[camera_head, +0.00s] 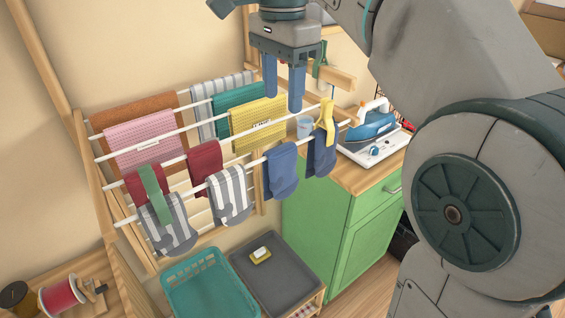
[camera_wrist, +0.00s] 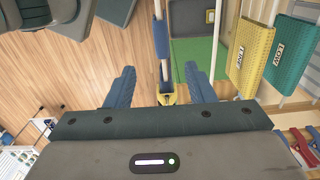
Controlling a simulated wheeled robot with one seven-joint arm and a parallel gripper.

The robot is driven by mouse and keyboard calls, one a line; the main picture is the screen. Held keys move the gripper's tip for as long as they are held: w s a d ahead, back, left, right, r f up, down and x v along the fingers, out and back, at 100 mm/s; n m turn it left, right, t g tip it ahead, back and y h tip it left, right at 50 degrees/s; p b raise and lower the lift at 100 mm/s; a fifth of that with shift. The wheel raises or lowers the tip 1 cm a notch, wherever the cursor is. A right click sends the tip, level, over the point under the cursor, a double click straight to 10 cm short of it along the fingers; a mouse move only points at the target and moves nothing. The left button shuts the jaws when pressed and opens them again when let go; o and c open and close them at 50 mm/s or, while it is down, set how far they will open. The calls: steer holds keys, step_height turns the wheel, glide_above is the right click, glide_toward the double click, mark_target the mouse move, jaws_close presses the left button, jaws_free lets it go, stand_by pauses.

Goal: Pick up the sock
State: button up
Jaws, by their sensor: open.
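Several socks hang on the front bars of a drying rack (camera_head: 165,148) in the head view: a plain blue sock (camera_head: 281,170), a navy sock (camera_head: 322,153), two grey-and-white striped socks (camera_head: 230,192) and red ones (camera_head: 204,160). Which one the task means is not clear. A yellow clip (camera_head: 327,112) sits above the navy sock. My gripper (camera_head: 284,95) is open and empty, pointing down above the rack's right end. In the wrist view, a blue cloth (camera_wrist: 161,38) hangs on a bar beyond my open fingers (camera_wrist: 160,72); the yellow clip (camera_wrist: 167,98) shows between them.
A yellow towel (camera_head: 258,122), a teal towel and a pink towel (camera_head: 145,140) hang behind. A green cabinet (camera_head: 345,215) with an iron (camera_head: 371,125) stands right. A teal basket (camera_head: 205,283) and a grey tray (camera_head: 280,275) are below. Rack bars lie close under my fingers.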

mark_target(280, 146)
steer(key=f, duration=0.5)
steer(key=a+f, duration=0.1)
steer(key=f, duration=0.1)
steer(key=shift+s+f+b, duration=0.2)
steer(key=shift+f+b, duration=0.1)
steer(key=shift+f, duration=0.1)
steer(key=shift+w+d+f+p, duration=0.15)
steer(key=shift+f, duration=1.3)
steer(key=shift+w+d+f+p, duration=0.1)
steer(key=shift+f+p, duration=0.05)
steer(key=shift+f, duration=1.25)
steer(key=shift+c, duration=0.3)
steer(key=c, duration=1)
